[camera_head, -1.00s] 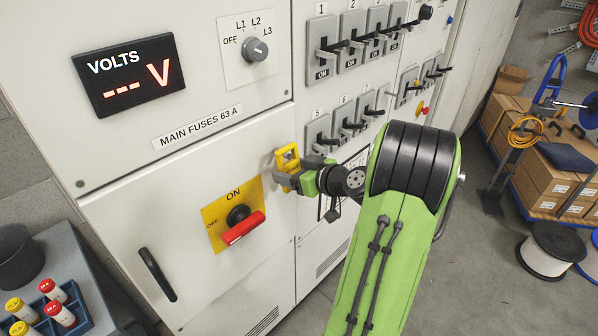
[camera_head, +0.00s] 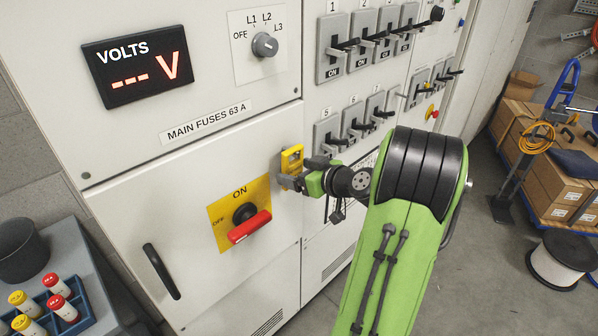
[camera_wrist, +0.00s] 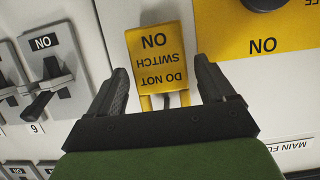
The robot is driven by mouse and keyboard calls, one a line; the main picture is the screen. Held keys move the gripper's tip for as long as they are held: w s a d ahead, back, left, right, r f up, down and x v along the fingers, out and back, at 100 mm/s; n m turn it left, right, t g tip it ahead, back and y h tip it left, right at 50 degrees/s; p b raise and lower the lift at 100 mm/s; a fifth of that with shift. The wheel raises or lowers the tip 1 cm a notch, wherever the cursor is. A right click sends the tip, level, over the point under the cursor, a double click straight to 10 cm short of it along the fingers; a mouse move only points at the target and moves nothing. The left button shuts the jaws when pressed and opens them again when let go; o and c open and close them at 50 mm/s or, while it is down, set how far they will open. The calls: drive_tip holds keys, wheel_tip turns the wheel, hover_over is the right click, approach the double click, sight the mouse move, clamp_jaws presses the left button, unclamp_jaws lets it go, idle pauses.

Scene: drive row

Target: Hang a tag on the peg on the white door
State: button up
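The yellow tag (camera_head: 292,160) is at the white door (camera_head: 190,215), right of the yellow plate with the red switch handle (camera_head: 250,226). In the wrist view the tag (camera_wrist: 160,55) reads "DO NOT SWITCH ON" upside down and lies close to the door face. Its open loop end points toward my gripper, and a small grey piece shows inside the loop, which looks like the peg (camera_wrist: 172,100). My gripper (camera_head: 289,181) is at the tag; its two fingers (camera_wrist: 163,75) stand apart on either side of it, with narrow gaps. The loop's contact with the peg is not clear.
Breaker switches (camera_head: 352,128) stick out of the panel to the right, and one is near my gripper in the wrist view (camera_wrist: 50,80). A black door handle (camera_head: 160,271) is lower left. A trolley with a blue tray (camera_head: 88,318) stands at the left.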

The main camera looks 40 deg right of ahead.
drive_tip(key=shift+o, duration=1)
drive_tip(key=v, duration=1.5)
drive_tip(key=shift+s, duration=0.4)
